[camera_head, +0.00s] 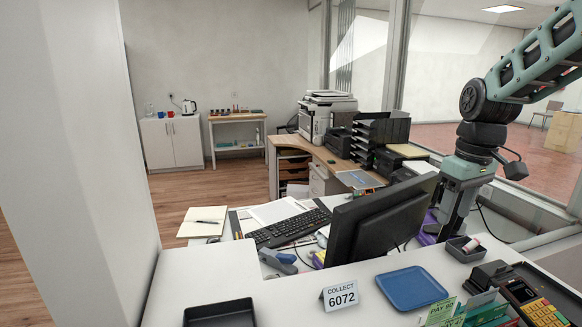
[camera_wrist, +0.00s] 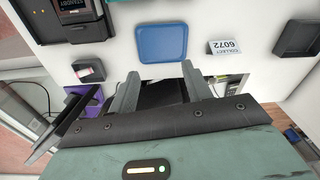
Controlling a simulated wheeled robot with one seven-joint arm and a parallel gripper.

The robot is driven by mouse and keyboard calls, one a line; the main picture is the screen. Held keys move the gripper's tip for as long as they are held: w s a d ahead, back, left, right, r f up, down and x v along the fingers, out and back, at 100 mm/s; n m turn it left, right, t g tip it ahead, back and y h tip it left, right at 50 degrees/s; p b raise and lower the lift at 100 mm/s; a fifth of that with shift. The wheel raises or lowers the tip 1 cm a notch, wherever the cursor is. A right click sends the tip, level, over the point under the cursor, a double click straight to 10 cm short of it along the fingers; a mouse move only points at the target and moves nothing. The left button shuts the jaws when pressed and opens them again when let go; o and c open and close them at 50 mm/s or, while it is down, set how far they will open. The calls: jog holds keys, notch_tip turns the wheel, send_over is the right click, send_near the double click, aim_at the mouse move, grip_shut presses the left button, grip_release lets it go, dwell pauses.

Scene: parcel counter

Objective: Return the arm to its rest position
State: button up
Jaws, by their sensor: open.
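My arm comes in from the upper right of the head view and bends down behind the counter. My gripper (camera_head: 450,213) hangs there with its fingers pointing down, just right of the black monitor (camera_head: 380,220), which partly hides the area beside it. In the wrist view my gripper (camera_wrist: 160,72) shows two grey fingers spread apart. I see nothing held between them. A dark shape shows beyond the gap, and I cannot tell what it is. A blue tray (camera_wrist: 163,43) lies on the white counter ahead of the fingers.
A small grey box (camera_head: 462,249), a card terminal (camera_head: 535,298) and green cards (camera_head: 465,312) stand near the gripper on the right. A "COLLECT 6072" sign (camera_head: 340,295) and a black tray (camera_head: 220,314) stand left. A keyboard (camera_head: 288,229) lies behind the counter. A glass partition rises at right.

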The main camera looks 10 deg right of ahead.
jog(key=s+a+f+n, duration=0.2)
jog(key=s+a, duration=0.2)
jog(key=a, duration=0.9)
jog(key=s+a+f+n, duration=0.1)
jog(key=s+a+f, duration=0.1)
jog(key=s+a, duration=0.5)
jog(key=s+a+f+n, duration=0.2)
jog(key=s+a+f, duration=0.1)
jog(key=s+a, duration=0.4)
jog(key=s, duration=0.3)
jog(key=shift+s+g, duration=0.3)
jog(key=shift+s, duration=0.05)
